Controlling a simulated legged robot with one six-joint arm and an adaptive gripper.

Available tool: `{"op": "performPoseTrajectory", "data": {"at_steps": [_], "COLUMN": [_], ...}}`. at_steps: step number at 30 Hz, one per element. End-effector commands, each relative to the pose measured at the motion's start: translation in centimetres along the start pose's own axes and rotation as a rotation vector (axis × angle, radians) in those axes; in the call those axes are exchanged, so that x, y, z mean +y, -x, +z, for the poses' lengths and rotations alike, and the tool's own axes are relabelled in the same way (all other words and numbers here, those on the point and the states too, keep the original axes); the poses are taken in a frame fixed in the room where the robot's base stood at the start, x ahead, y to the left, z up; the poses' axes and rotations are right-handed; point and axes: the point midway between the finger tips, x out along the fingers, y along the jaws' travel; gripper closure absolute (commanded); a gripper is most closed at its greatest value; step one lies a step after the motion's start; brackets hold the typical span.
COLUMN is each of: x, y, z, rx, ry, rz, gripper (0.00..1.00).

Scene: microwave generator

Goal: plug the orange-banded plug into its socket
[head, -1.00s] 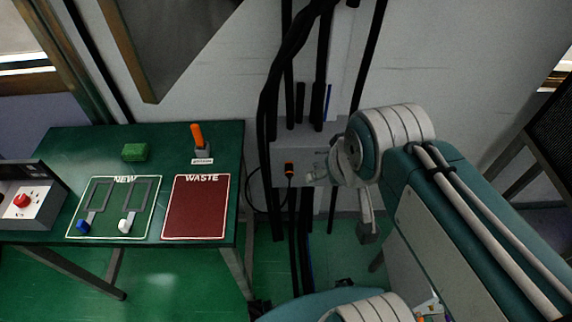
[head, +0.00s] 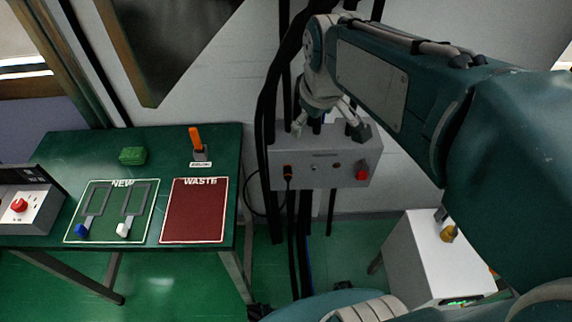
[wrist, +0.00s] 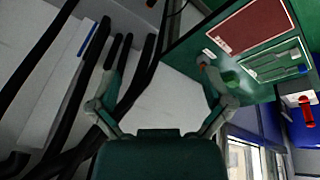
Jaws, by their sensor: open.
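The orange-banded plug (head: 288,172) is at the left of the front face of a grey wall box (head: 318,178), its black cable hanging down. I cannot tell whether it is seated in a socket or only resting against the face. My gripper (head: 328,130) is open and empty, pointing down at the top of the box, above and right of the plug. In the wrist view its two fingers (wrist: 156,72) are spread wide with nothing between them; I cannot make out the plug there.
A red part (head: 362,174) is on the box's right front. Thick black cables (head: 270,100) run up the wall beside my gripper. A green table (head: 70,150) at left bears a green block (head: 132,156), an orange-handled item (head: 196,138) and a red WASTE mat (head: 197,212).

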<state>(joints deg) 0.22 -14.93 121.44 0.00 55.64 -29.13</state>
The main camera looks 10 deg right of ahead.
Motion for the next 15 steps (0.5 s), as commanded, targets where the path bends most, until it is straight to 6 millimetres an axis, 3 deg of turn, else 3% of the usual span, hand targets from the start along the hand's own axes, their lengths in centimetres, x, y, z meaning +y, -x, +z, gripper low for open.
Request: {"op": "performPoseTrajectory", "data": {"at_steps": [15], "x": [4.5], "y": [-7.5], "z": [-7.7], "rx": [-0.112], "ry": [0.396], "rz": [-0.095], "gripper": [0.0]}}
